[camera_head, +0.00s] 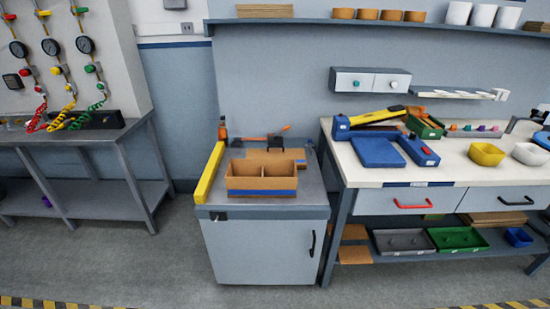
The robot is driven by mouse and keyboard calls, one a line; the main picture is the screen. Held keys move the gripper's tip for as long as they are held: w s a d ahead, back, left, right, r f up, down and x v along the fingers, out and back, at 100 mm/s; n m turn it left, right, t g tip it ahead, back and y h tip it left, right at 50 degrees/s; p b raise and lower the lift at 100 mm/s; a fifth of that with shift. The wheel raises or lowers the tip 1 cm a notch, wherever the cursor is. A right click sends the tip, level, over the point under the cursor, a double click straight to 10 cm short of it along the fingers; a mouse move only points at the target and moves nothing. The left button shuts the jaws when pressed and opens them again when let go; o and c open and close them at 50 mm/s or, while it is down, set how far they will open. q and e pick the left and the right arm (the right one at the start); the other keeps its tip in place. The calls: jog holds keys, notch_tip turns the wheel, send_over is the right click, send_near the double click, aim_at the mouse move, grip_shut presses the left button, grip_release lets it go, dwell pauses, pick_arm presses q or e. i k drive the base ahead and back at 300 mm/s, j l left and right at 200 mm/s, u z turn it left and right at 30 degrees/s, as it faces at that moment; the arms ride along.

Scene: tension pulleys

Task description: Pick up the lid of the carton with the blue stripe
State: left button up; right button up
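An open cardboard carton (247,183) with a blue stripe along the bottom of its front stands on top of the grey cabinet. A divider splits its inside into two compartments, and both look empty from here. A flat brown cardboard piece (262,155) shows just behind the carton, partly hidden by it. I cannot tell whether this piece is the separate lid or a raised flap. Neither of my grippers is in view.
The grey cabinet (262,252) has a yellow bar (210,174) along its left edge and a small orange bottle (222,129) at the back. A workbench (450,170) with trays and bowls stands close on the right. Open floor (120,262) lies in front and left.

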aim_at(298, 154)
jog(key=i+j+u, duration=0.3)
jog(key=j+u, duration=0.2)
jog(key=i+j+u, duration=0.3)
jog(key=u, duration=0.2)
jog(key=i+j+u, duration=0.2)
jog(key=i+u, duration=0.25)
jog(key=i+j+u, duration=0.1)
jog(key=i, duration=0.3)
jog(key=i+j+u, duration=0.1)
jog(key=i, duration=0.3)
jog(key=i+j, duration=0.25)
jog(key=i, duration=0.15)
jog(key=i+z, duration=0.15)
jog(key=z, duration=0.3)
jog(key=i+z, duration=0.2)
jog(key=z, duration=0.3)
jog(key=i+z, duration=0.15)
jog(key=z, duration=0.3)
jog(key=i+j+z, duration=0.15)
jog(key=z, duration=0.35)
